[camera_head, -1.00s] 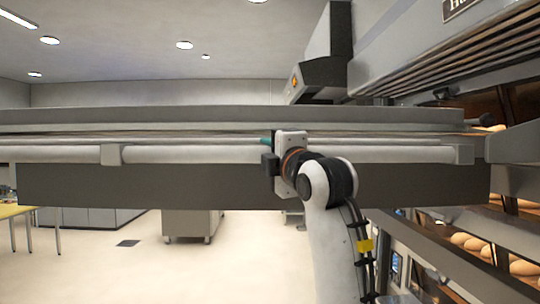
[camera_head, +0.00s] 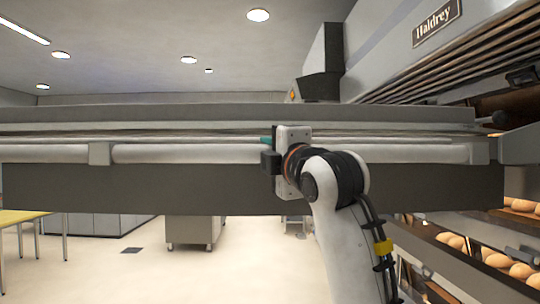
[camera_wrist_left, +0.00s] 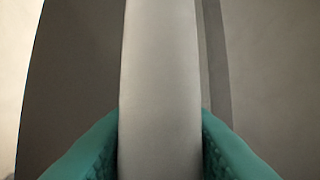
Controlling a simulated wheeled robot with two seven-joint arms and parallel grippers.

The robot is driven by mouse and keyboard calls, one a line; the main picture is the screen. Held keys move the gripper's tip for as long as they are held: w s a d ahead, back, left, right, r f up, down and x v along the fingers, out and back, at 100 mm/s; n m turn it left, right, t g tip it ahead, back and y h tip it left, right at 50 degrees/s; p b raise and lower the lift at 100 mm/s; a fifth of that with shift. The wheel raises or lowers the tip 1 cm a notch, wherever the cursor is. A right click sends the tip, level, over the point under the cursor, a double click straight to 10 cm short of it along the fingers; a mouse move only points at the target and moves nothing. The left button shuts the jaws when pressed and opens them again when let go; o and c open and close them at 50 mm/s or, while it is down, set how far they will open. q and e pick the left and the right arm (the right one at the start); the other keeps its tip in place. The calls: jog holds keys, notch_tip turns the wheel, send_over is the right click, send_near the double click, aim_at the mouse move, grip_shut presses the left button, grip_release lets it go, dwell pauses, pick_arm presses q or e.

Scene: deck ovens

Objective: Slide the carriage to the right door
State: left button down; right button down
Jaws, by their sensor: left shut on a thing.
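The carriage (camera_head: 180,188) is a long grey body spanning the head view from the left edge to the ovens at right. A pale round handle bar (camera_head: 190,153) runs along its near side, held by brackets. My left gripper (camera_head: 267,142) is shut on this bar near the middle of the view. In the left wrist view the bar (camera_wrist_left: 160,70) runs upright between the two teal fingers, which press on both its sides. My right gripper is out of view. I cannot tell which oven opening is the right door, as the carriage hides part of the oven front.
Deck ovens (camera_head: 410,60) with a name plate stand at right; bread loaves (camera_head: 520,270) show inside lower openings. A steel cabinet (camera_head: 192,232) and a yellow-topped table (camera_head: 20,217) stand beyond the carriage. The pale floor (camera_head: 140,275) between is mostly clear.

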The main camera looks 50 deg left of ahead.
pick_arm(q)
jog(key=c, duration=1.1)
grip_release()
jog(key=shift+o, duration=0.2)
jog(key=shift+d, duration=0.1)
jog(key=shift+d, duration=0.1)
jog(key=shift+d+f+b, duration=0.15)
jog(key=shift+d+b, duration=0.15)
jog(key=b+v, duration=0.4)
jog(key=v, duration=0.7)
